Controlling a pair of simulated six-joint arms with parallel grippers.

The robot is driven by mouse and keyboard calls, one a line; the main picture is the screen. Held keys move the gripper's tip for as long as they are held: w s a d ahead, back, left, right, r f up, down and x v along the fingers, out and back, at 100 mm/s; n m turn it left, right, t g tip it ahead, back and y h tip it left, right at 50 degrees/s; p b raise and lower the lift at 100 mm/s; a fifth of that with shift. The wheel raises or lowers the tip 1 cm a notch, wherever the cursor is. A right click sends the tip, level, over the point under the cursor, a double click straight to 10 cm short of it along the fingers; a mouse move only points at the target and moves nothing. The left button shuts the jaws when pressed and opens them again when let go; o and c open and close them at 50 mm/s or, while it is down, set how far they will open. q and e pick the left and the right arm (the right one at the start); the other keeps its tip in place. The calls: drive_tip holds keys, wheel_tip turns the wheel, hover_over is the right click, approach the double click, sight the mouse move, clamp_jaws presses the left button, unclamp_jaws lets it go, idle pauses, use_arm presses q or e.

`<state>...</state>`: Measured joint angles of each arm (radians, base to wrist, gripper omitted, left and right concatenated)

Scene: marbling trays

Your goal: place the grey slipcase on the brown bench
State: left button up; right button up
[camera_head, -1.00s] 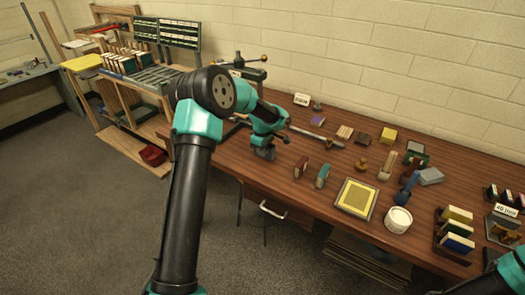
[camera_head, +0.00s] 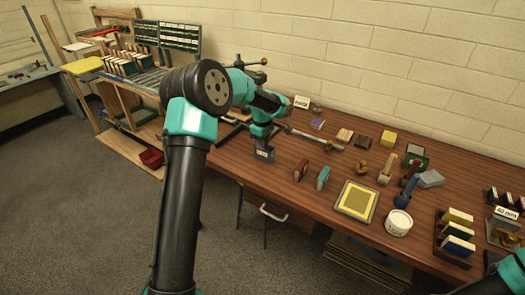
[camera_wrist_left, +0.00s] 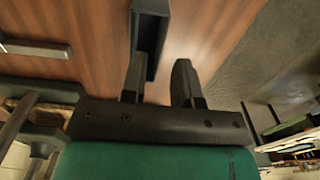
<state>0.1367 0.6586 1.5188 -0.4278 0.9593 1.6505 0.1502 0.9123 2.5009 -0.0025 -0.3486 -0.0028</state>
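The dark grey slipcase (camera_wrist_left: 151,25) shows in the left wrist view as a narrow, hollow box at the fingertips, against the brown bench top (camera_wrist_left: 90,30). My left gripper (camera_wrist_left: 160,75) has its two fingers apart. The left finger overlaps the slipcase, and a gap shows between the slipcase and the right finger. In the head view my left gripper (camera_head: 264,145) is low over the near left part of the brown bench (camera_head: 290,222), with a small dark block, likely the slipcase (camera_head: 264,154), below it. Whether its base touches the bench is unclear. My right gripper is out of view.
Right of the left gripper stand a red-brown book-like block (camera_head: 300,171) and a teal one (camera_head: 322,178). Beyond are a yellow framed tray (camera_head: 356,199), a white tub (camera_head: 398,222) and a light grey block (camera_head: 430,178). A metal bar (camera_head: 318,140) lies behind.

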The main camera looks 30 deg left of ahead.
use_arm(q)
wheel_tip(320, 180, up, 6)
drive_tip(key=shift+r, duration=0.2)
